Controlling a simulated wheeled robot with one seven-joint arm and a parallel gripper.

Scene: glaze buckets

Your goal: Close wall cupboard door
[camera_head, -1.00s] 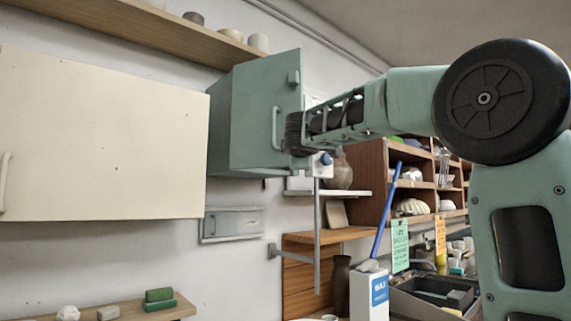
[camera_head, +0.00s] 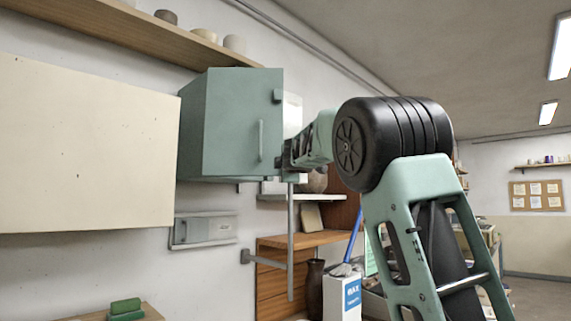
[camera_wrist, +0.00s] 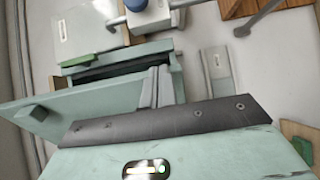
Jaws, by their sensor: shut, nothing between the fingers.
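The green wall cupboard (camera_head: 192,125) hangs on the white wall in the head view. Its green door (camera_head: 232,125) has a vertical handle (camera_head: 261,141) near the right edge. In the wrist view the door (camera_wrist: 95,108) stands partly open, with a dark gap between it and the cupboard body (camera_wrist: 120,62). My gripper (camera_wrist: 157,76) is shut and empty, its grey fingers at the door's edge in the wrist view; I cannot tell whether they touch it. In the head view the fingers are hidden beyond the door's right edge.
A cream panel (camera_head: 80,145) stands at the left of the head view. A wooden shelf (camera_head: 150,30) with pots runs above the cupboard. A grey wall box (camera_head: 204,229), a white-topped shelf (camera_head: 303,197) and a white carton (camera_head: 342,296) are below.

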